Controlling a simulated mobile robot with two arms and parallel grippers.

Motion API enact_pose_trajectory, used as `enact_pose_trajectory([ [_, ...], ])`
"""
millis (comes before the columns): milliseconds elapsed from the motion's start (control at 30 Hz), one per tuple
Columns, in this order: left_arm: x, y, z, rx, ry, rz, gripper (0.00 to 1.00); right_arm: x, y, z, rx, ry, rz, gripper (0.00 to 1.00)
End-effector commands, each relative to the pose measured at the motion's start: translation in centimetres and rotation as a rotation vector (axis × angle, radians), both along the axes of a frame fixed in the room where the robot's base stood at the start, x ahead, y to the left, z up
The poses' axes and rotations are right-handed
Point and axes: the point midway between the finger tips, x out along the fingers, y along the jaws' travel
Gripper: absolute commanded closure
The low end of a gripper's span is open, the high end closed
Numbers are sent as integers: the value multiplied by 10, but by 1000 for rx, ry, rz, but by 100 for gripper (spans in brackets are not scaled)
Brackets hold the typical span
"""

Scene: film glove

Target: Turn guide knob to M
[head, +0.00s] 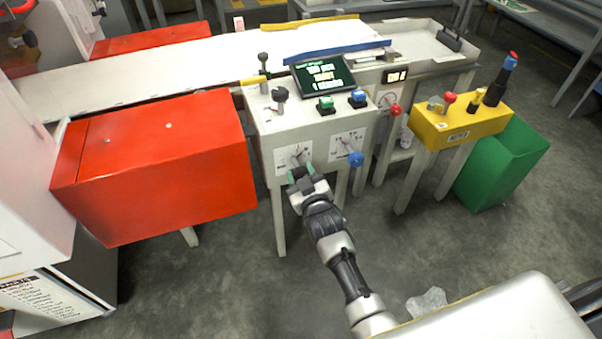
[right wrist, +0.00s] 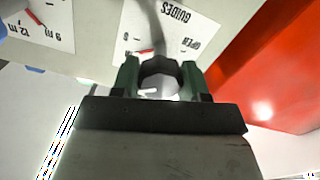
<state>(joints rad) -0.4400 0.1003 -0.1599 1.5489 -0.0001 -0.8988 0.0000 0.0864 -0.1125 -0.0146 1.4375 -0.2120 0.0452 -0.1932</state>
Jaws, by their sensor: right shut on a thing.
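The guide knob (right wrist: 160,72) is a dark grey, faceted knob on a white dial card (right wrist: 186,37) lettered GUIDES. The card also shows in the head view (head: 281,157), on the front of the pale machine cabinet (head: 264,139). My right gripper (head: 301,178) reaches up to this card. In the right wrist view its two green fingertips (right wrist: 160,78) are closed on either side of the knob. A small red pointer mark shows beside the knob, close to the letter M. The gripper hides the lower part of the knob. My left gripper is not in view.
A second dial card (head: 346,144) with a blue knob (head: 356,159) sits to the right. A large red box (head: 165,165) juts out on the left. A yellow control box (head: 460,127) and a green bin (head: 500,165) stand right. The floor in front is mostly clear.

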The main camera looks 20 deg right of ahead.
Motion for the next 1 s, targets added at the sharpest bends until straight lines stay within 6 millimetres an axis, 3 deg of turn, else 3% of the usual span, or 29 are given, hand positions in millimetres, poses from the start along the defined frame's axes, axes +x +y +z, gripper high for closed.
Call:
enact_pose_trajectory([
  [200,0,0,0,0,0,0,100,-1,0,-2,-1,4,1,80],
  [233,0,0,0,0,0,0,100,-1,0,-2,-1,4,1,51],
  [367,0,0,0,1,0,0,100,-1,0,-2,-2,3,0,31],
  [733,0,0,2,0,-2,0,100,-6,0,-1,-2,2,0,30],
  [1000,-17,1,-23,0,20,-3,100,-55,-2,0,-2,5,0,30],
])
